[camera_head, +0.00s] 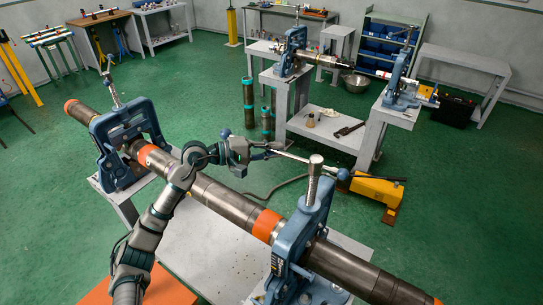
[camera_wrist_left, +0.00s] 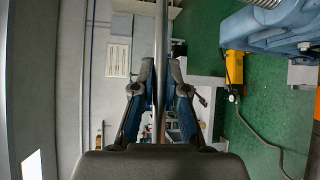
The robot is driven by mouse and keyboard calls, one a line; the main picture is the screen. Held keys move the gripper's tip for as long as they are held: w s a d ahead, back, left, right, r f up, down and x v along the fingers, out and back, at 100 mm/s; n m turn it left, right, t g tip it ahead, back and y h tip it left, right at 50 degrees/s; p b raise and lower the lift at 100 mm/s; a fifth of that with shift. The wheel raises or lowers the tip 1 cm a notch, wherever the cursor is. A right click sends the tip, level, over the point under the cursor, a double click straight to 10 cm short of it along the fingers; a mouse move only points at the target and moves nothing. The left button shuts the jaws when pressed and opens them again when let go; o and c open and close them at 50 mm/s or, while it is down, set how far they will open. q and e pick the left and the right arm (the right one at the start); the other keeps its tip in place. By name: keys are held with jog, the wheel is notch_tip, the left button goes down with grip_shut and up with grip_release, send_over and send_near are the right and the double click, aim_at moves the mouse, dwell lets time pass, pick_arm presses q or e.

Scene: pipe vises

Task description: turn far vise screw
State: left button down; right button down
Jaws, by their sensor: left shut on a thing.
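Two blue pipe vises hold a long dark pipe (camera_head: 225,200) with orange bands. One vise (camera_head: 120,135) stands at the left, its upright screw and handle (camera_head: 110,80) clear of my arm. My left gripper (camera_head: 264,150) is shut on the left end of this bar. In the left wrist view, the bar (camera_wrist_left: 161,40) runs between the two fingers (camera_wrist_left: 160,88). My right gripper is not in view.
A yellow tool (camera_head: 376,190) with a hose lies on the green floor behind the lower-right vise. A grey bench (camera_head: 325,125) with more blue vises stands farther back. Open floor lies to the left and right.

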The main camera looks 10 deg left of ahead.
pick_arm(q)
jog(key=shift+d+f, duration=0.1)
jog(key=shift+f, duration=0.1)
jog(key=c, duration=1.2)
grip_release()
jog(key=shift+c, duration=0.2)
jog(key=shift+o, duration=0.3)
jog(key=shift+w, duration=0.1)
jog(key=shift+r, duration=0.1)
jog(key=v, duration=1.2)
